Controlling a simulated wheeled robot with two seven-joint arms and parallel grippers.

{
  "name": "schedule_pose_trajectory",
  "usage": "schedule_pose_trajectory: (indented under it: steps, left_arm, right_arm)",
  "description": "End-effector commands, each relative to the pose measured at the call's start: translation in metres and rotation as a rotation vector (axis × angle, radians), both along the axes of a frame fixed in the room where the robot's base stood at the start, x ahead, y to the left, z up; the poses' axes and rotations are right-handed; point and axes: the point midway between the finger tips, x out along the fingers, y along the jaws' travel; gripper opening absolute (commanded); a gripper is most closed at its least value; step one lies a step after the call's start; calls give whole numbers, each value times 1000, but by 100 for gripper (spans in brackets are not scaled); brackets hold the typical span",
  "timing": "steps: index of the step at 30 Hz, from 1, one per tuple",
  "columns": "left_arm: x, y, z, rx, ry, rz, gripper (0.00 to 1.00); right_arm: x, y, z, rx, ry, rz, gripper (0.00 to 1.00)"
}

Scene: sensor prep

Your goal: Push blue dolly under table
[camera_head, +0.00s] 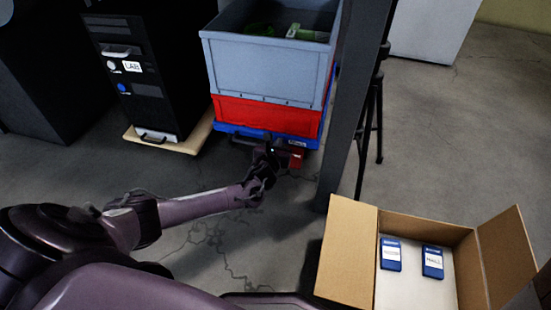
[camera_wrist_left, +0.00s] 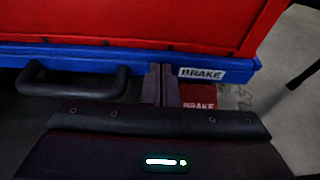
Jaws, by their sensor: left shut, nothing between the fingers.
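The blue dolly (camera_head: 225,128) stands on the floor at the top middle of the head view, carrying a red crate (camera_head: 265,114) and a grey crate (camera_head: 262,72) stacked on top. The dolly's front edge also shows in the left wrist view (camera_wrist_left: 110,57), with a black handle (camera_wrist_left: 75,90) and a BRAKE label. A red brake pedal (camera_wrist_left: 198,97) sticks out below the label. My left gripper (camera_head: 276,149) is shut and empty at this front edge, just left of the pedal. Whether it touches the edge is unclear. My right gripper is out of view. No tabletop is clearly visible.
A black computer tower (camera_head: 141,82) stands on a wooden board (camera_head: 195,141) left of the dolly. A dark post (camera_head: 352,100) and a thin-legged stand (camera_head: 370,130) are close on its right. An open cardboard box (camera_head: 346,260) with two blue packs is at lower right.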

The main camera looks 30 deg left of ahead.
Motion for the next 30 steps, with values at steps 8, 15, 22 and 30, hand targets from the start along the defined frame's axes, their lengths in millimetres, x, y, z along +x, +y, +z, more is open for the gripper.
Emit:
schedule_pose_trajectory:
  steps: [8, 15, 22, 30]
  left_arm:
    - [8, 2, 1, 0, 0, 0, 0]
    - [10, 3, 0, 0, 0, 0, 0]
    - [46, 12, -3, 2, -4, 1, 0]
    - [57, 16, 2, 1, -2, 2, 0]
  right_arm:
    - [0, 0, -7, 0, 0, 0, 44]
    - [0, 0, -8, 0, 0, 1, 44]
    - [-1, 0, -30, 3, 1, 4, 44]
    - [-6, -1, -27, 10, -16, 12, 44]
